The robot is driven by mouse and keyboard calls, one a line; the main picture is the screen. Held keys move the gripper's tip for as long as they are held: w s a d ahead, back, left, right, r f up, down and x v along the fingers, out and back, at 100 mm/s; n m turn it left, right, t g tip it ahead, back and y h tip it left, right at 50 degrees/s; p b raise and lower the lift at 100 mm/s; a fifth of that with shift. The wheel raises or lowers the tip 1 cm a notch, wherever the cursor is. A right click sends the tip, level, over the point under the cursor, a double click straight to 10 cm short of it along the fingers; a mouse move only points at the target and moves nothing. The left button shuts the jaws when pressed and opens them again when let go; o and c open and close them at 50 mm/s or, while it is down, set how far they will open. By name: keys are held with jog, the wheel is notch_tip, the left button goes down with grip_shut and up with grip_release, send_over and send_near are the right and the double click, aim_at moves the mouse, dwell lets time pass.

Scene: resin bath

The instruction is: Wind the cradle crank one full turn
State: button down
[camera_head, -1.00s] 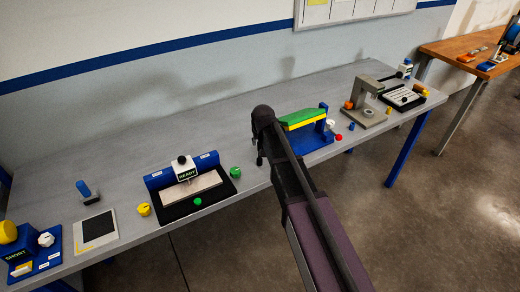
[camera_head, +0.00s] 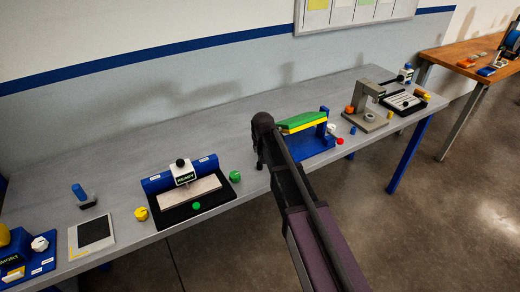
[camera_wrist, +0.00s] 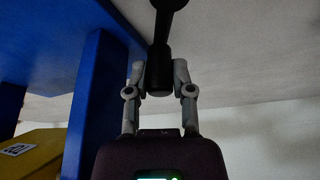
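The cradle is a blue frame (camera_head: 312,146) with a green and yellow piece (camera_head: 300,122) on top, right of my arm in the head view. In the wrist view its blue part (camera_wrist: 92,90) stands close on the left, with a yellow part (camera_wrist: 30,155) below. The crank shows there as a black arm with a round end and a black handle (camera_wrist: 158,68). My gripper (camera_wrist: 159,76) has a finger on each side of the handle, seemingly touching it. In the head view my arm hides the crank and most of the gripper.
Left on the grey bench (camera_head: 120,160) is a blue and black fixture (camera_head: 181,175) marked READY, with a green knob (camera_head: 235,176) beside it. A grey stand (camera_head: 370,105) and a red knob (camera_head: 340,141) are on the right. The rear of the bench is clear.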

jog(key=shift+d+m, duration=0.15)
jog(key=shift+m, duration=0.15)
jog(key=shift+d+m, duration=0.25)
jog(key=shift+m, duration=0.25)
jog(key=shift+h, duration=0.3)
jog(key=c, duration=0.8)
grip_release()
jog(key=shift+o, duration=0.2)
jog(key=shift+a+n, duration=0.2)
jog(key=shift+n, duration=0.2)
